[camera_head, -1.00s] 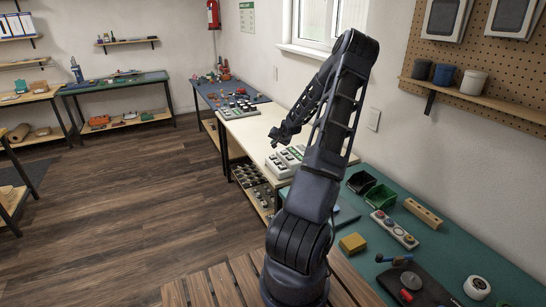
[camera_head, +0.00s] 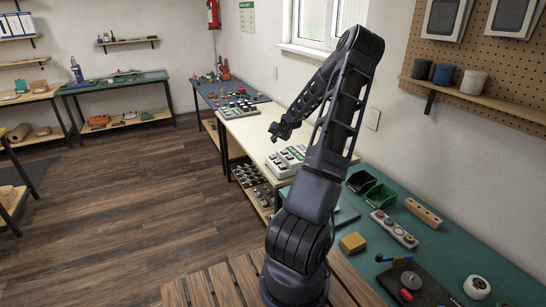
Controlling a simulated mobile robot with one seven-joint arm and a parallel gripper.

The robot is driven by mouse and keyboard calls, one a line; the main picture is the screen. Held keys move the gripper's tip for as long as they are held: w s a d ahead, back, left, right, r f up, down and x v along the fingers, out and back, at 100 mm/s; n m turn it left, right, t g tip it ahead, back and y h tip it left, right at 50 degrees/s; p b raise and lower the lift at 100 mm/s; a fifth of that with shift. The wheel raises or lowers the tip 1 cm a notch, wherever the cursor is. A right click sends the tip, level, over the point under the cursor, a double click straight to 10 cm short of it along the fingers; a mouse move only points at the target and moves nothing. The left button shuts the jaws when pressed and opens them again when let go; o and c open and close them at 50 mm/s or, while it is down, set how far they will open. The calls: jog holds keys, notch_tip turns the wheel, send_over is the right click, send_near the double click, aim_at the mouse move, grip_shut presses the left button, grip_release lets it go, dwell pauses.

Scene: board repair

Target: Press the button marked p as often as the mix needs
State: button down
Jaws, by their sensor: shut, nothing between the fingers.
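My gripper (camera_head: 275,134) is shut and empty, held in the air above the cream table. A second box with dark buttons (camera_head: 238,111) stands farther back on the same table. A strip with coloured buttons (camera_head: 394,230) lies on the green bench at right. The markings are too small to read, so I cannot tell which button is p.
The green bench (camera_head: 450,255) holds green and black bins (camera_head: 381,198), a yellow block (camera_head: 353,243) and a wooden block (camera_head: 423,213). A wall shelf (camera_head: 480,95) with cups hangs at right. The cream table (camera_head: 250,130) has clear room between the two boxes.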

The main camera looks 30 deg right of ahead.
aim_at(274, 156)
jog(key=shift+r, duration=0.55)
jog(key=shift+f, duration=4.4)
jog(key=shift+f, duration=0.15)
jog(key=shift+f, duration=0.25)
jog(key=shift+f, duration=0.55)
jog(key=shift+r, duration=0.95)
